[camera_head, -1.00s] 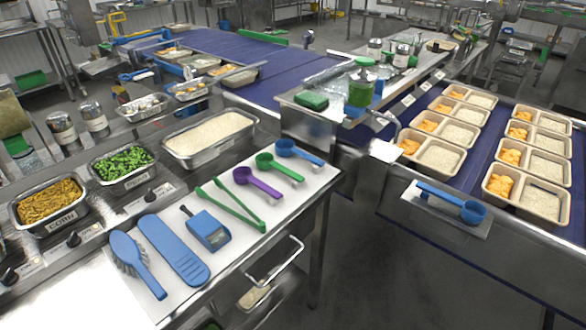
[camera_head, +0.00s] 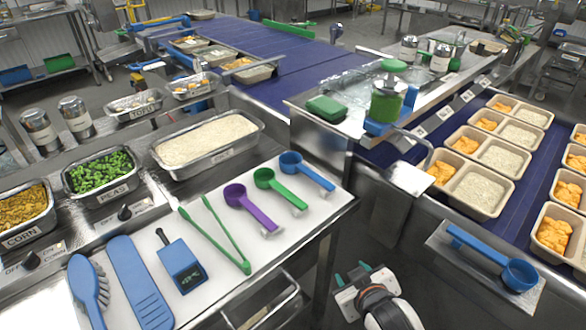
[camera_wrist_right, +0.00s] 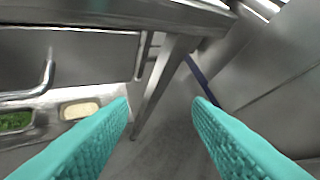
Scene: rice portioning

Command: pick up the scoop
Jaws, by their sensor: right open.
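Three scoops lie on the white board (camera_head: 222,218): a purple scoop (camera_head: 250,207), a green scoop (camera_head: 278,188) and a blue scoop (camera_head: 305,171). Another blue scoop (camera_head: 492,258) lies on a small metal shelf (camera_head: 447,246) at the right. My right gripper (camera_head: 351,273) is open and empty, at the bottom centre of the head view, between the board and that shelf and apart from both. In the right wrist view its teal fingers (camera_wrist_right: 161,104) are spread, with only floor and metal frames between them. My left gripper is not in view.
Green tongs (camera_head: 224,238), a blue device (camera_head: 181,266), a blue spatula (camera_head: 139,283) and a brush (camera_head: 88,290) share the board. A rice tray (camera_head: 158,155) stands behind it. Portioned trays (camera_head: 436,184) line the right conveyor. Open floor lies below my right gripper.

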